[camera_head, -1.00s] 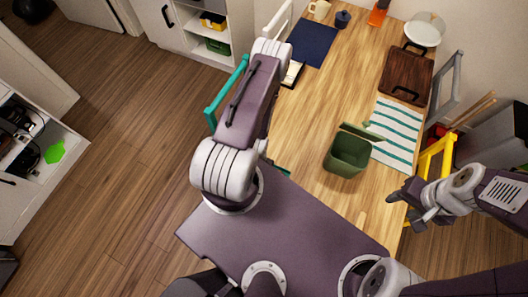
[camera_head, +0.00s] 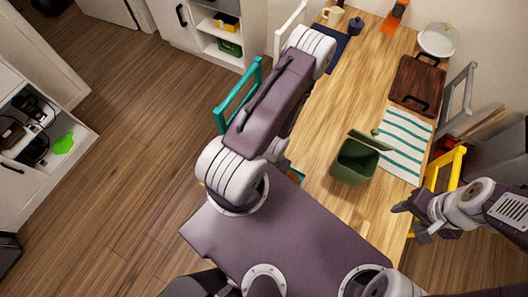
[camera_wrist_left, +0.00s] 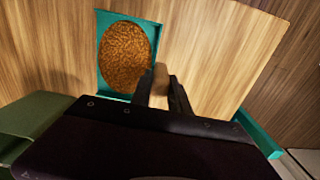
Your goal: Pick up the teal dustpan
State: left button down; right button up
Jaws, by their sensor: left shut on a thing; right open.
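The teal dustpan (camera_wrist_left: 101,62) shows in the left wrist view as a teal-edged pan with a brown, grainy oval patch. A small teal and orange part of it (camera_head: 297,175) seems to show beside my left arm in the head view. My left gripper (camera_wrist_left: 163,88) is shut on a short tan piece at the pan's right side, which looks like its handle. In the head view my left gripper is hidden behind its own arm. My right gripper (camera_head: 412,222) is open and empty, off the table's right edge.
A dark green bin (camera_head: 353,163) with its lid open stands on the wooden table (camera_head: 350,95) beside a striped cloth (camera_head: 405,140). A cutting board (camera_head: 418,85) lies farther back. A teal chair (camera_head: 222,112) stands left of the table and a yellow one (camera_head: 445,168) right of it.

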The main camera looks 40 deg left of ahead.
pick_arm(q)
jog(key=w+d+r, duration=0.2)
jog(key=d+r, duration=0.3)
jog(key=d, duration=0.3)
jog(key=shift+w, duration=0.25)
pick_arm(e)
jog(key=shift+d+r, duration=0.1)
jog(key=shift+r, duration=0.35)
jog(key=shift+w, duration=0.1)
